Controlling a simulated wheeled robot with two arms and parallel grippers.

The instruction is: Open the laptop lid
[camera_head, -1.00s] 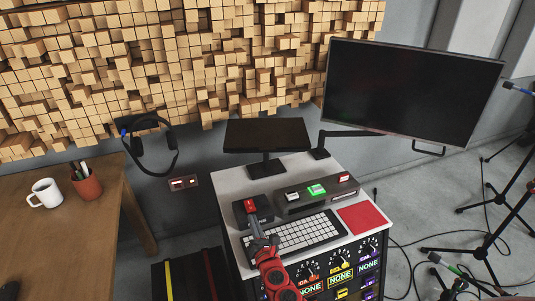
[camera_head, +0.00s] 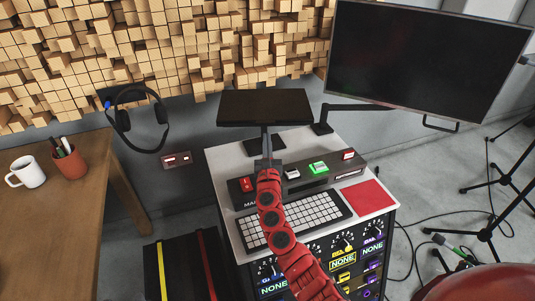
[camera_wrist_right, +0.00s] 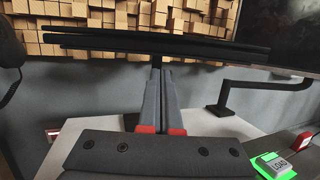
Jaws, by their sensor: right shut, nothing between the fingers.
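The closed black laptop (camera_head: 264,107) lies flat on a stand behind the control desk. In the right wrist view the laptop (camera_wrist_right: 160,46) shows edge-on, as two thin dark layers pressed close together. My right gripper (camera_head: 265,137) is shut and empty, its fingers pointing up at the laptop's front edge. In the right wrist view its fingertips (camera_wrist_right: 157,72) sit just below the laptop, near the middle; I cannot tell whether they touch. The gripper partly hides the stand. My left gripper is not in view.
The desk (camera_head: 226,170) carries a keyboard (camera_head: 305,214), a button box (camera_head: 320,180) and a red pad (camera_head: 367,198). A large monitor (camera_head: 427,58) on an arm stands at the right. A headset (camera_head: 138,120) hangs on the wall. A wooden table (camera_head: 75,200) is at the left.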

